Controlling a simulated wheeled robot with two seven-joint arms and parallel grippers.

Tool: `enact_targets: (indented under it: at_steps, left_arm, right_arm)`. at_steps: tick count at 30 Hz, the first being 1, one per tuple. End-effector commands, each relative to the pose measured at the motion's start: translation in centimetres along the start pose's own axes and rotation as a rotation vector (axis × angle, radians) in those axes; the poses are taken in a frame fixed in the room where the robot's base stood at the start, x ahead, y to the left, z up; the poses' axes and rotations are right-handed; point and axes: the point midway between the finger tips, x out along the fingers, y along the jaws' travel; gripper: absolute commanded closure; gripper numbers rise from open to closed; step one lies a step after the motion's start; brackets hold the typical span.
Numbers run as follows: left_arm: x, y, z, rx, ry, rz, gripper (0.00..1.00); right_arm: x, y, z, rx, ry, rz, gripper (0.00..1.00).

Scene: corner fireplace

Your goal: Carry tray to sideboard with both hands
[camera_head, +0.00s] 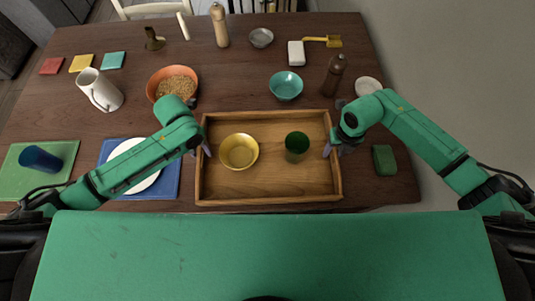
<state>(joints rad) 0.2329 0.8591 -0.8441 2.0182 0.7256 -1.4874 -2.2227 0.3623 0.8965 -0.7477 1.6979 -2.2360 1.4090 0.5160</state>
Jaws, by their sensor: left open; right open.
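The wooden tray (267,190) lies on the dark wooden table near its front edge, right in front of me. A yellow bowl (238,151) stands in its left half and a dark green cup (296,147) in its right half. My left gripper (204,150) is open at the tray's left wall. My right gripper (330,150) is open at the tray's right wall. I cannot tell whether the fingers touch the walls. No sideboard can be made out in view.
Around the tray on the table (230,75) are an orange bowl (172,82) of food, a teal bowl (286,85), a white pitcher (99,89), a brown mill (333,74) and a green block (384,158). A white plate (138,163) lies left, under my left arm.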

Motion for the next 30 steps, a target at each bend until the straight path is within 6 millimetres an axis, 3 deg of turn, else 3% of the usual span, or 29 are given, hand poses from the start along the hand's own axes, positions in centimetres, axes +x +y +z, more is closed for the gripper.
enact_targets:
  at_steps: [4,5,8,9,30]
  left_arm:
    - [-0.02,-0.01,-0.01,0.0,0.0,0.0,0.51]
    - [-0.02,-0.01,-0.01,0.0,0.0,0.0,0.59]
    - [-0.03,-0.01,-0.01,0.0,0.001,0.0,0.97]
    - [-0.04,-0.01,-0.01,0.0,0.0,0.0,1.0]
    - [-0.09,0.01,0.02,0.0,0.0,0.0,1.0]
  right_arm:
    - [-0.02,0.0,0.0,0.0,0.0,0.0,0.51]
    - [-0.03,0.0,0.0,0.0,0.0,0.0,0.59]
    - [-0.04,-0.01,0.0,0.0,0.0,0.0,0.97]
    - [-0.05,-0.01,0.01,0.0,0.0,0.0,1.0]
    - [-0.12,-0.03,0.05,0.001,-0.001,0.0,1.0]
